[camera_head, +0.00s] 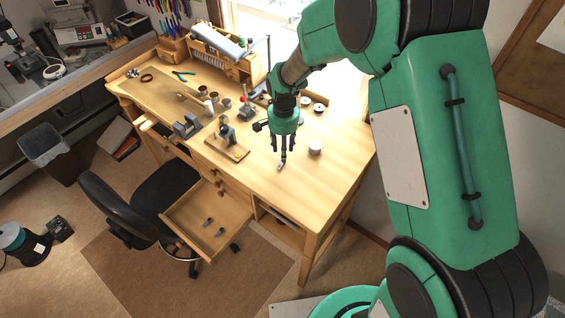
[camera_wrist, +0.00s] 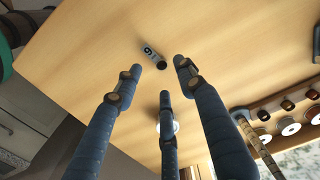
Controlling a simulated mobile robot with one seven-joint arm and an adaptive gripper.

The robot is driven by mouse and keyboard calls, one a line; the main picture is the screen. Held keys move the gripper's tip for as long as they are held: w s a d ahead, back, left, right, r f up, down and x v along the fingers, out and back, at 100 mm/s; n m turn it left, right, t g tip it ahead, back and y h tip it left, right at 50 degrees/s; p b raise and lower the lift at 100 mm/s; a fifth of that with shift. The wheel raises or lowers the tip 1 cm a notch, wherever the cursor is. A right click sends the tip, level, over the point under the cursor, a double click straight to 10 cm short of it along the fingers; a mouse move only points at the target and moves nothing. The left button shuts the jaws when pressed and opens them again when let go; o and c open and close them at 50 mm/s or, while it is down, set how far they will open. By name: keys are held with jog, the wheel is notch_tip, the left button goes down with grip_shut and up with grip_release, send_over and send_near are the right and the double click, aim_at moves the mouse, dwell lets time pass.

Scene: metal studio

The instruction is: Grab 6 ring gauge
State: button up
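A small cylindrical gauge (camera_head: 280,168) with a metal-grey body lies on the light wooden workbench (camera_head: 340,160), below my gripper. In the wrist view the gauge (camera_wrist: 154,57) has a dark end and a dark mark on its pale side, too small to read surely. My gripper (camera_head: 284,156) points down over the bench, close to the gauge. In the wrist view its three dark fingers (camera_wrist: 160,77) are spread and empty, and the gauge shows just past the fingertips, apart from them.
A white round container (camera_head: 315,147) stands right of my gripper. A small vise on a wooden board (camera_head: 229,142) is to the left. Several spools (camera_head: 312,104) sit behind. The open drawer (camera_head: 190,214) holds two small pieces. The bench's front right is clear.

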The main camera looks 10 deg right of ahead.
aim_at(281, 164)
jog(key=shift+w+f, duration=0.1)
jog(key=shift+f, duration=2.5)
jog(key=shift+c, duration=0.5)
jog(key=c, duration=0.8)
jog(key=shift+c, duration=0.2)
